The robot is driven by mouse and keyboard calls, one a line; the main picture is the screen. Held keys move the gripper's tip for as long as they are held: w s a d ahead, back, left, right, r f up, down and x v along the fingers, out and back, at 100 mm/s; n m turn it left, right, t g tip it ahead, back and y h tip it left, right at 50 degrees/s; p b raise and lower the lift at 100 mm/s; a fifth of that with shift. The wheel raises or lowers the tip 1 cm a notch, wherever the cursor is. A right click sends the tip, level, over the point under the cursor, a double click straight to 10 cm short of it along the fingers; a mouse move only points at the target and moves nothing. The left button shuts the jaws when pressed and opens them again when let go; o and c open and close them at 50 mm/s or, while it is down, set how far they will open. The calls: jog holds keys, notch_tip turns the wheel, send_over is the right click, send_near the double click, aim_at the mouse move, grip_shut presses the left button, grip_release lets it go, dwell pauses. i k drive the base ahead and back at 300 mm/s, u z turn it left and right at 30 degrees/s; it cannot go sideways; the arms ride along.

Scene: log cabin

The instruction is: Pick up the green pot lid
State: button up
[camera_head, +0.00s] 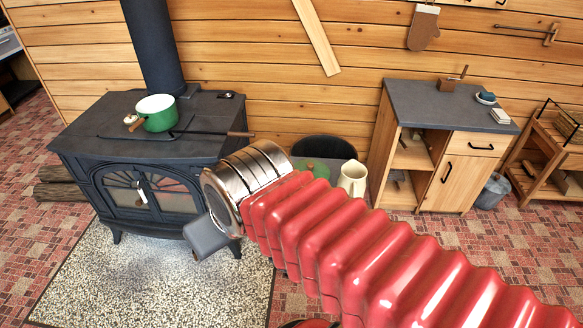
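The green pot lid (316,168) shows just above my red arm, right of my wrist, on a low dark surface beside a cream pitcher (353,178). Its lower part is hidden by my arm. The green pot (158,114) with a white inside stands uncovered on the black stove. My gripper (202,240) is in front of the stove, left of the lid in the picture and clear of it. Only a dark grey block of it shows at the end of the metal wrist, so its finger opening is hidden.
The black wood stove (75,143) with its flue pipe (153,45) stands behind my gripper. A poker (215,133) lies across its top. A dark chair back (325,147) rises behind the lid. A wooden cabinet (470,170) stands to the right. The speckled hearth mat (110,270) is clear.

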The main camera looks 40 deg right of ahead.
aim_at(319, 169)
jog(key=u, duration=0.05)
jog(key=i, duration=1.25)
jog(key=z, duration=0.6)
